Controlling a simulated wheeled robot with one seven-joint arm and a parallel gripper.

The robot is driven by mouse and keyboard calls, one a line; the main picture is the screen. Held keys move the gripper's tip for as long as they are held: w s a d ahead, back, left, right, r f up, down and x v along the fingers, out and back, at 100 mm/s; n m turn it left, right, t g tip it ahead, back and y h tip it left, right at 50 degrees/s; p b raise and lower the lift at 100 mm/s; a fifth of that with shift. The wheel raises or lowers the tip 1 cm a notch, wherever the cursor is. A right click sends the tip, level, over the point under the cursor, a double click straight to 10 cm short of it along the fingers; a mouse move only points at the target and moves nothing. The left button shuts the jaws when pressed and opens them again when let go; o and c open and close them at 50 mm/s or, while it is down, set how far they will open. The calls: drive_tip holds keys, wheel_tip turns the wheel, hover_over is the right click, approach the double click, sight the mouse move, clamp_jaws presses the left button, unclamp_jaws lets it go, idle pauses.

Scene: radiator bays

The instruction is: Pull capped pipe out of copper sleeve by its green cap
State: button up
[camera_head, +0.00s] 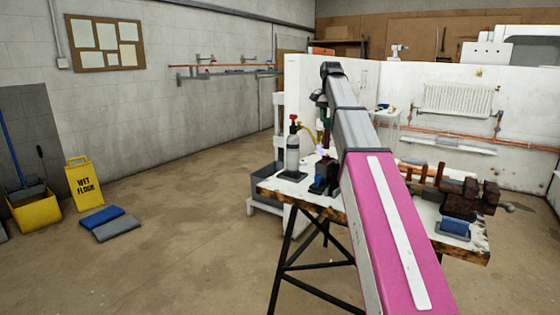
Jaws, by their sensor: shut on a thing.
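My gripper (323,149) hangs at the far end of my arm, small and partly hidden behind the arm. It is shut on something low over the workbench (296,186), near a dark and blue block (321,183). What it holds is too small to make out. A thin green patch shows just above, by the wrist, but I cannot tell whether it is the green cap. I cannot pick out the capped pipe or the copper sleeve for certain.
A grey bottle with a red top (292,153) stands on the bench close left of my gripper. A dark brown vise (469,196) and a blue block (454,228) are at the bench's right.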

drive_tip(key=shift+r, duration=1.45)
drive_tip(key=shift+s, duration=0.15)
